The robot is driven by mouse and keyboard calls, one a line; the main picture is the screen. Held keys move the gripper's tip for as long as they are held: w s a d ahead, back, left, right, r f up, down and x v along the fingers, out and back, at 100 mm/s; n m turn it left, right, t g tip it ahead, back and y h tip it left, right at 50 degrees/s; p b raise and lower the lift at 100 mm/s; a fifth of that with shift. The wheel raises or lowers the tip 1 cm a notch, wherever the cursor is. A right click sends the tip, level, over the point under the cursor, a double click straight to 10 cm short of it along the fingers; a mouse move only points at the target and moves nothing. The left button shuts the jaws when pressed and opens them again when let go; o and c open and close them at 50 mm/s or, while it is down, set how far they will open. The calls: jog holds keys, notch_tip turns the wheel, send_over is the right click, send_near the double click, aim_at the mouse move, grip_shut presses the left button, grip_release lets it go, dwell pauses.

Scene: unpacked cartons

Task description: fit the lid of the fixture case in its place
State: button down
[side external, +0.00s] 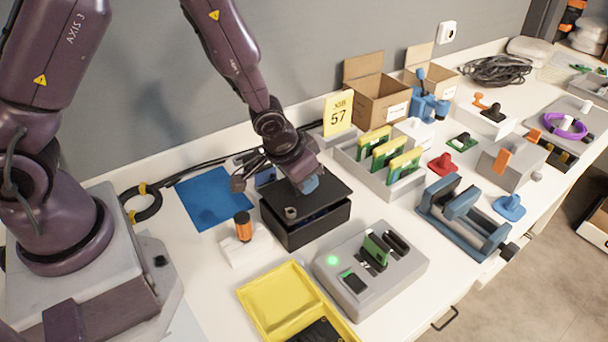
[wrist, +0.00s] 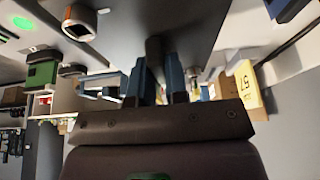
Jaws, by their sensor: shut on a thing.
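The fixture case (side external: 292,238) is a black open-topped box on the white bench in the side view. Its flat dark lid (side external: 325,187) is over it, and a bluish strip of the inside shows below the lid's front edge, so the lid does not look flush. Whether it touches the rim is unclear. My gripper (side external: 309,184) is above the lid. In the wrist view my gripper (wrist: 157,88) is shut on the lid's dark post-like handle (wrist: 154,50), and the lid's underside or top (wrist: 200,25) fills the upper middle. A small square fitting (wrist: 79,20) shows beside it.
A grey tester (side external: 372,272) with a green light stands front right, and a yellow case (side external: 275,300) lies open in front. A grey card rack (side external: 385,182) is close right. A blue mat (side external: 212,203) lies behind left.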

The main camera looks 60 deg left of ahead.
jog(key=shift+f, duration=0.95)
jog(key=c, duration=1.1)
grip_release()
jog(key=shift+o, duration=0.2)
jog(key=v, duration=1.3)
jog(key=shift+f, duration=0.1)
